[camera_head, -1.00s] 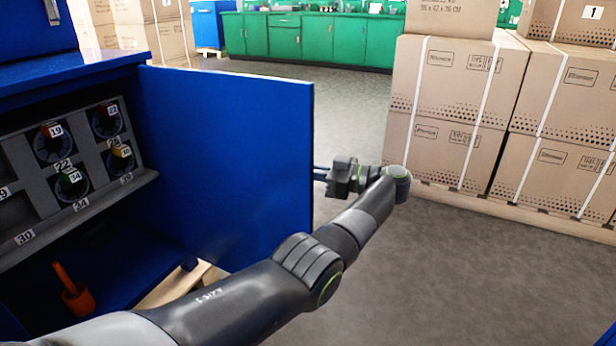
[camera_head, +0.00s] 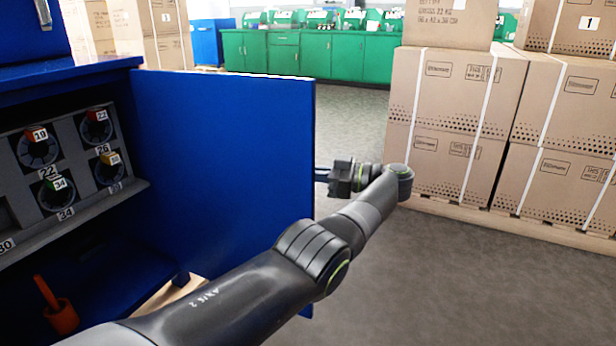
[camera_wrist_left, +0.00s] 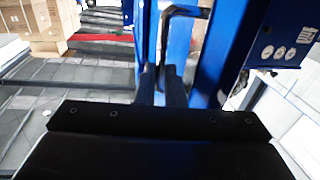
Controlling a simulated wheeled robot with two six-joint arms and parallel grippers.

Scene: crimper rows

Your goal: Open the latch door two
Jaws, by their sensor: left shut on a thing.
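The blue cabinet door (camera_head: 222,165) stands open in the head view, with its inner face toward me and its free edge near the middle. My left arm passes in front of it, and my left gripper (camera_head: 322,175) is at the door's free edge, on its outer side. In the left wrist view the door's blue edge (camera_wrist_left: 210,60) and a dark bent handle (camera_wrist_left: 163,40) show ahead of my left gripper (camera_wrist_left: 160,92). The gripper is shut on the handle; the exact contact is hard to see. My right gripper is not in view.
The open cabinet at left has a grey rack (camera_head: 75,215) with several numbered round holders, and an orange item (camera_head: 60,315) below. Stacked cardboard boxes (camera_head: 450,130) stand on pallets at right. Green cabinets (camera_head: 300,52) line the back. Grey floor (camera_head: 440,275) is free between.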

